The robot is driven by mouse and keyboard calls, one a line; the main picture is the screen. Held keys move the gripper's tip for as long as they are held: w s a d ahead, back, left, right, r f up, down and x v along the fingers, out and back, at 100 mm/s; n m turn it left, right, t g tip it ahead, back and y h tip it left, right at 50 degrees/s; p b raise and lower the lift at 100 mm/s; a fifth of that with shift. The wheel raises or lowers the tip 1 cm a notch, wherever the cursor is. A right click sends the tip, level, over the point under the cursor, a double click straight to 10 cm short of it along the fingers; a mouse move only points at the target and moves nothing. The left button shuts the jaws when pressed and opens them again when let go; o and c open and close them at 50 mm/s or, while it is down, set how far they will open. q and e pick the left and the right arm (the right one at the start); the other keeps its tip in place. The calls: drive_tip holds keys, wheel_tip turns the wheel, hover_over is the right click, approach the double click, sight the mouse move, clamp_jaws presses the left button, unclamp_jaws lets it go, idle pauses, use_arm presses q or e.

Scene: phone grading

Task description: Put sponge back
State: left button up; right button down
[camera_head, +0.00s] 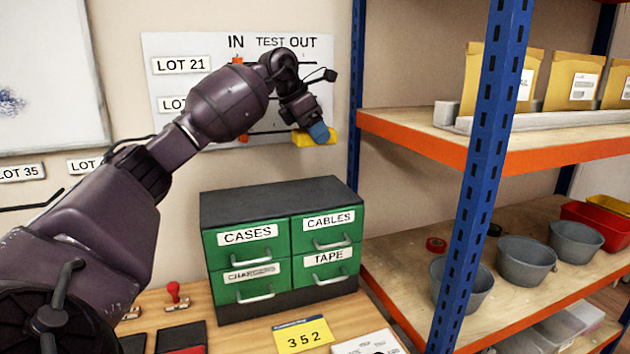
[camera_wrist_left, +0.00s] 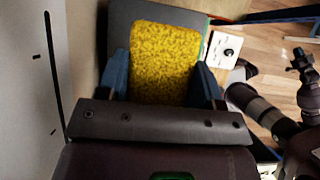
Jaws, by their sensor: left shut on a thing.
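The yellow sponge (camera_head: 301,139) is up by the wall at the lower right of the small white board (camera_head: 200,40). My left gripper (camera_head: 318,132) is shut on it, with the blue fingertips on its sides. In the left wrist view the sponge (camera_wrist_left: 165,60) fills the gap between the two blue fingers (camera_wrist_left: 162,80). Whether the sponge touches the board cannot be told.
A drawer cabinet (camera_head: 276,195) with green fronts stands on the wooden desk (camera_head: 255,335) below the sponge. A blue-posted shelf (camera_head: 480,150) rises close on the right, with grey bowls (camera_head: 525,262) and envelopes on it. A red-handled stamp (camera_head: 174,292) stands on the desk.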

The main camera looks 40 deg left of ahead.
use_arm(q)
hover_over(322, 190)
drive_tip(key=s, duration=0.2)
drive_tip(key=f, duration=0.5)
drive_tip(key=a+f, duration=0.1)
drive_tip(key=f, duration=0.1)
drive_tip(key=shift+w+f, duration=0.2)
drive_tip(key=shift+f, duration=0.05)
wheel_tip(322, 190, down, 4)
drive_tip(key=shift+r+p, duration=0.15)
drive_tip(key=shift+p, duration=0.2)
drive_tip(key=shift+f, duration=0.4)
drive_tip(key=o, duration=0.8)
drive_tip(key=shift+o, duration=0.5)
use_arm(e)
drive_tip(key=shift+w+r, duration=0.45)
drive_tip(key=shift+r, duration=0.1)
